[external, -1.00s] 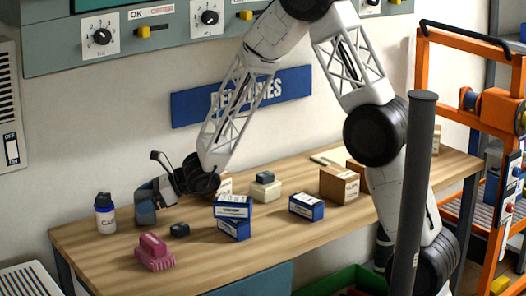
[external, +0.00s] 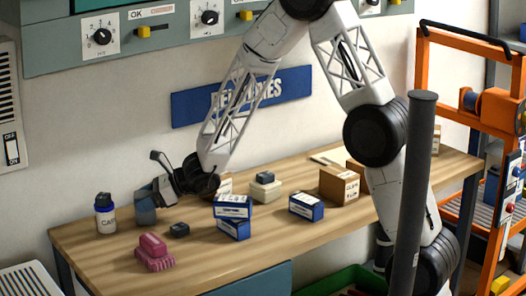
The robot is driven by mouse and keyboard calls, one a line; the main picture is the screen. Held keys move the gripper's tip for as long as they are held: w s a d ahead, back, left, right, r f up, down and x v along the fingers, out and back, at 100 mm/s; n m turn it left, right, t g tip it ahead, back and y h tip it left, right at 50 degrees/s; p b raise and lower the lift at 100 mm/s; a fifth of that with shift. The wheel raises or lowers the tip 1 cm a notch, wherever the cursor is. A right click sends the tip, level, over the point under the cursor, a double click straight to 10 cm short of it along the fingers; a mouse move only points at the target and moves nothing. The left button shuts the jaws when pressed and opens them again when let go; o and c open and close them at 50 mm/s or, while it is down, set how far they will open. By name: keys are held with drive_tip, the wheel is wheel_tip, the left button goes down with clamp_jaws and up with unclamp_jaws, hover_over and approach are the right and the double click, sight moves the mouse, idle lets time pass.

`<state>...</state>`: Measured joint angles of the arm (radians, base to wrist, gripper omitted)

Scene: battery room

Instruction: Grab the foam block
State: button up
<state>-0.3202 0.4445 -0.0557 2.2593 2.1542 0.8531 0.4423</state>
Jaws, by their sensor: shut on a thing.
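My gripper (external: 148,203) is low over the left part of the table, to the right of a white bottle with a blue cap. Its jaws are shut on a small blue-grey block (external: 145,214) at their tips. This may be the foam block, but the view is too small to be sure. The jaws hide part of it, and I cannot tell whether it touches the tabletop. A pink two-part block (external: 153,246), with a ribbed lower part, stands in front of the gripper and apart from it.
The white bottle (external: 105,216) is close on the left. A small dark block (external: 179,230) lies just right and in front. Stacked blue-and-white boxes (external: 232,220), another blue box (external: 306,207) and a brown carton (external: 339,184) stand farther right. The table's front (external: 215,262) is clear.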

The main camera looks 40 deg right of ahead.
drive_tip(key=shift+r, duration=0.2)
drive_tip(key=shift+r, duration=4.8)
